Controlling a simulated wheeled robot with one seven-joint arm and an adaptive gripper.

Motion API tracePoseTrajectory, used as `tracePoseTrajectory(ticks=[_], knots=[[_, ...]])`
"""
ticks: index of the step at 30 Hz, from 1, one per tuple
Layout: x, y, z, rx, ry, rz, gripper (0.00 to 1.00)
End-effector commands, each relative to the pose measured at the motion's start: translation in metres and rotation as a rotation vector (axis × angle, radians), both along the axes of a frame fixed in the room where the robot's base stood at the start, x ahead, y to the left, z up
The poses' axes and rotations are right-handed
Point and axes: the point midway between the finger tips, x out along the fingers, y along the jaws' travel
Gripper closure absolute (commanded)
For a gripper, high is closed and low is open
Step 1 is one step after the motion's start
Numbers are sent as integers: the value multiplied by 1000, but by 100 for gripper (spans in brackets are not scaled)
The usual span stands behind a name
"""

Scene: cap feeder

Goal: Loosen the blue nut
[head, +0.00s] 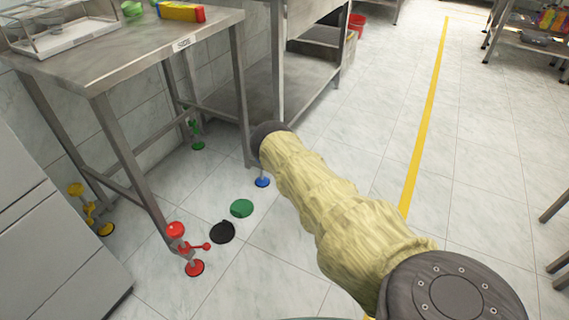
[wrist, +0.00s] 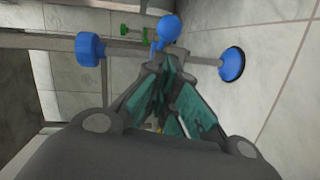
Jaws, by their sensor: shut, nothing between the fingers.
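In the wrist view, a grey rod runs between a blue knob (wrist: 90,49) at the left and a round blue base disc (wrist: 232,64) at the right. A blue ball-shaped piece (wrist: 169,28) sits by the middle of the rod; I cannot tell whether this or the knob is the nut. My gripper (wrist: 166,62), with teal pads, is shut and empty, its tips close to the rod just below the ball; contact is unclear. In the head view only the blue base (head: 262,182) shows on the floor; my arm hides the rest and my gripper.
A steel table (head: 130,55) stands at the left, its legs near the blue piece. Similar red (head: 194,268), yellow (head: 105,229) and green (head: 197,146) fittings stand under or beside it. Black (head: 222,232) and green (head: 241,208) discs lie on the floor.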

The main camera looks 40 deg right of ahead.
Motion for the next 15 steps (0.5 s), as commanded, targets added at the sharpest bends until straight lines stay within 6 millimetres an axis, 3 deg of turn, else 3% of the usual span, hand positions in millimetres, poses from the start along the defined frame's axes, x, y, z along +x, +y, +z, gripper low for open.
tracePoseTrajectory(ticks=[2, 9, 15], knots=[[-5, 9, 7, 1, 2, 2, 100], [-56, -10, 11, 1, 2, -7, 100], [-86, -17, 14, 0, 1, -8, 100]])
